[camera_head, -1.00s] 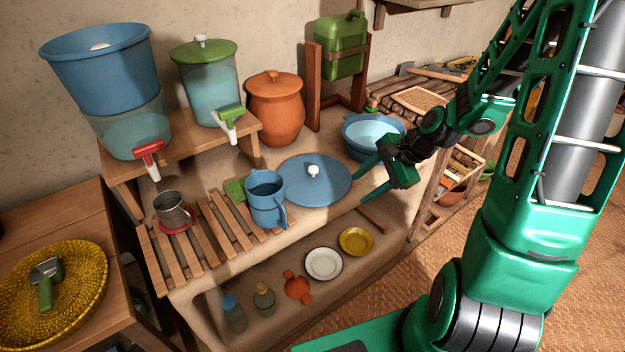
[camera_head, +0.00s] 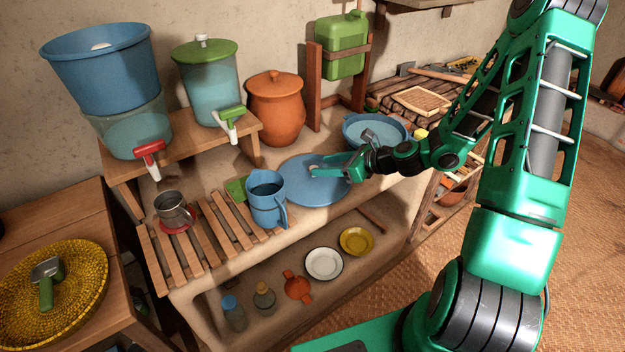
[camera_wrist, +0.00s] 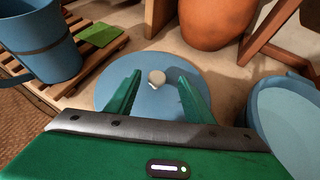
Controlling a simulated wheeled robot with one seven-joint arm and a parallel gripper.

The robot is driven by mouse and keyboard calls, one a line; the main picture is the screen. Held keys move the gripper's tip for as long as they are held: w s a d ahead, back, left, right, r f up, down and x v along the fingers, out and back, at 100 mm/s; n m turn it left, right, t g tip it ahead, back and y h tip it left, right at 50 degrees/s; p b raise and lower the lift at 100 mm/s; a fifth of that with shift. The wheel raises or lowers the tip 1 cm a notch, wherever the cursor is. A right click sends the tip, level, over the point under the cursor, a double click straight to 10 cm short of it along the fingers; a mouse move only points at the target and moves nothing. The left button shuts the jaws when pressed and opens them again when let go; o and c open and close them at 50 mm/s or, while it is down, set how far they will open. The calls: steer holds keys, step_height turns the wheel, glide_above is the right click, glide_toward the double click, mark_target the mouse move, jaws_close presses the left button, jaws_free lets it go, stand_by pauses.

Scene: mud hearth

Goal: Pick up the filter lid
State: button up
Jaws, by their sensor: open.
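The filter lid (camera_head: 302,190) is a flat blue disc with a small white knob, lying on the clay counter between the blue pitcher and the blue basin. In the wrist view the lid (camera_wrist: 140,97) lies ahead, with its knob (camera_wrist: 157,77) between and slightly beyond my two green fingertips. My gripper (camera_head: 318,171) is open over the lid's right part, fingers pointing left toward the knob. In the wrist view the gripper (camera_wrist: 158,83) shows a clear gap on both sides of the knob. In the head view the fingers partly cover the knob.
A blue pitcher (camera_head: 266,200) stands left of the lid on a slatted rack (camera_head: 205,232). A blue basin (camera_head: 352,128) sits close on the right, behind my wrist. An orange clay pot (camera_head: 274,110) stands behind. The blue filter bucket (camera_head: 105,75) is at the far left.

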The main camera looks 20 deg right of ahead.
steer(key=shift+s+f+x, duration=0.1)
steer(key=shift+s+x, duration=0.05)
steer(key=shift+x, duration=1.25)
steer(key=shift+s+f+x, duration=0.1)
steer(key=shift+f+x, duration=0.05)
steer(key=shift+x, duration=1.25)
steer(key=c, duration=1.2)
